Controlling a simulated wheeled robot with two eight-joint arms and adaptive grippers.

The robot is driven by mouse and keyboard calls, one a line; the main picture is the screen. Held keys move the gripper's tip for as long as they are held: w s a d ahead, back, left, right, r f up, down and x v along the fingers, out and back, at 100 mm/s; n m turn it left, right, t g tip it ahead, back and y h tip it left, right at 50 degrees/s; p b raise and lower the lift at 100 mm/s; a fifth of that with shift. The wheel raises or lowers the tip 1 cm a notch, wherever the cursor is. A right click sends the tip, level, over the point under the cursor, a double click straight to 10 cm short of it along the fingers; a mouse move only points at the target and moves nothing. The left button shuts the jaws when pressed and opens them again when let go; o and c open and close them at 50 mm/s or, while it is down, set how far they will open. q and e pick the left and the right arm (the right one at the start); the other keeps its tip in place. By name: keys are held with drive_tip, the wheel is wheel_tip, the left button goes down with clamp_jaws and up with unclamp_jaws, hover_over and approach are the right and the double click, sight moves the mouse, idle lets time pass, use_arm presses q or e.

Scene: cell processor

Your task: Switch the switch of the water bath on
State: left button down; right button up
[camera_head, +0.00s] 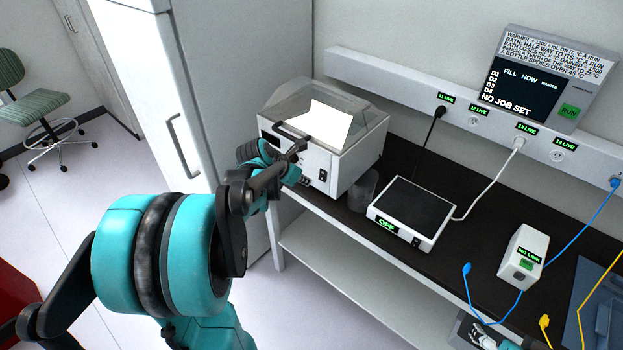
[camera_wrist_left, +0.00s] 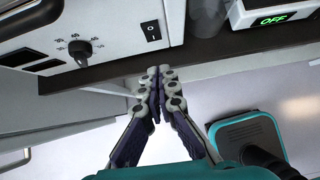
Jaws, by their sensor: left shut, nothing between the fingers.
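The water bath (camera_head: 352,163) is a white box with a clear lid, standing at the left end of the dark bench. Its black rocker switch (camera_head: 322,175) is on the front face; in the left wrist view the switch (camera_wrist_left: 151,31) shows right of a dial. My left gripper (camera_head: 297,150) is in front of the bath, partly hiding its front. In the left wrist view its fingertips (camera_wrist_left: 154,73) are shut and empty, below the switch in the picture and apart from it. Part of what looks like my right gripper (camera_head: 482,338) shows at the bottom edge, mostly cut off.
Beside the bath stand a clear beaker (camera_head: 363,190) and a flat device (camera_head: 413,213) reading OFF. A white NO LINK box (camera_head: 524,255) and blue and yellow cables lie farther right. A tall white cabinet (camera_head: 225,100) stands left of the bench.

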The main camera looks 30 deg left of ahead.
use_arm(q)
drive_tip(key=v, duration=0.3)
drive_tip(key=p+v, duration=0.1)
drive_tip(key=v, duration=0.1)
drive_tip(key=shift+a+r, duration=0.25)
drive_tip(key=shift+r, duration=0.2)
use_arm(e)
drive_tip(key=shift+w+a+r, duration=0.1)
drive_tip(key=shift+w+r, duration=0.1)
drive_tip(key=shift+r, duration=0.25)
drive_tip(key=shift+w+a+r, duration=0.1)
drive_tip(key=shift+w+r, duration=0.1)
drive_tip(key=shift+r, duration=0.25)
use_arm(q)
drive_tip(key=shift+s+p, duration=0.1)
drive_tip(key=shift+p, duration=0.25)
use_arm(e)
drive_tip(key=shift+r, duration=0.1)
use_arm(q)
drive_tip(key=shift+s+f+p, duration=0.2)
drive_tip(key=shift+f+p, duration=0.4)
drive_tip(key=shift+f, duration=0.1)
use_arm(e)
drive_tip(key=shift+r, duration=0.65)
